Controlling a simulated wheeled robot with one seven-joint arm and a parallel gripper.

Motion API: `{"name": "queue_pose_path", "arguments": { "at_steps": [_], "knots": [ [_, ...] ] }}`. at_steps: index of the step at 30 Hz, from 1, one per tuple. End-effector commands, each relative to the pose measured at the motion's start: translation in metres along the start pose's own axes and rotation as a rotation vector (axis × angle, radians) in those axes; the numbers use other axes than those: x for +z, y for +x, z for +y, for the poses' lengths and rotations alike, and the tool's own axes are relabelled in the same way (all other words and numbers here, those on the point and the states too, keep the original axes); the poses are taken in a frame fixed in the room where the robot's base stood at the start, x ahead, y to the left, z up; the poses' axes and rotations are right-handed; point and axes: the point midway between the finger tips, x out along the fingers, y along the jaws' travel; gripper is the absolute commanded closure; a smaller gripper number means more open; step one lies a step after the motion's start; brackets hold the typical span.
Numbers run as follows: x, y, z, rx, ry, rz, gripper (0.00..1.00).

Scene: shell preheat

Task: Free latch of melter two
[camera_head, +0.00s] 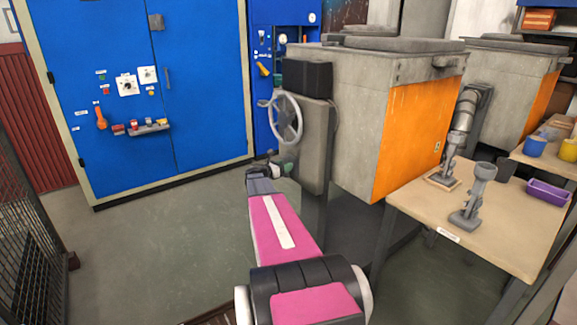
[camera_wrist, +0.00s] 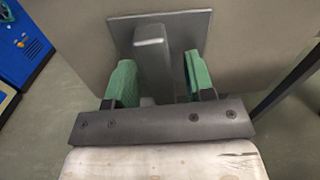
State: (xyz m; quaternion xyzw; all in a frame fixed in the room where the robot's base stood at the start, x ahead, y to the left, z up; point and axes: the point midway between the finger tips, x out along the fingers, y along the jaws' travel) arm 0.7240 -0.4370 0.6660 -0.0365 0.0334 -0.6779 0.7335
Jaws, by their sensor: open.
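In the wrist view a grey block-shaped lever (camera_wrist: 151,48), which looks like the latch, stands out from a flat grey plate (camera_wrist: 193,20). My gripper (camera_wrist: 158,68) is open, with its green-padded fingers on either side of the lever. Gaps show between both pads and the lever. In the head view my gripper (camera_head: 283,167) is small and partly hidden, low beside the grey housing (camera_head: 315,150) with a spoked handwheel (camera_head: 286,118). The latch itself is not clear there. The large grey melter (camera_head: 350,85) with an orange side panel stands behind; I cannot read its number.
A blue cabinet (camera_head: 205,60) with switches stands at the left. A work table (camera_head: 510,225) at the right holds grey metal parts and a purple tray (camera_head: 548,192). A mesh fence (camera_head: 30,215) is at far left. The floor (camera_head: 165,240) between is clear.

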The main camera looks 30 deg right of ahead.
Motion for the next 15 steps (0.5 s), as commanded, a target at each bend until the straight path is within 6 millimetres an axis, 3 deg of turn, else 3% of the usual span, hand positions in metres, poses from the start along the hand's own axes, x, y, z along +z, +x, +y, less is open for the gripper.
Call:
{"name": "queue_pose_path", "arguments": {
  "at_steps": [6, 15],
  "knots": [
    [0.0, 0.021, 0.0, -0.001, 0.001, 0.001, 0.51],
    [0.0, 0.023, 0.0, 0.0, 0.001, 0.001, 0.51]
  ]
}}
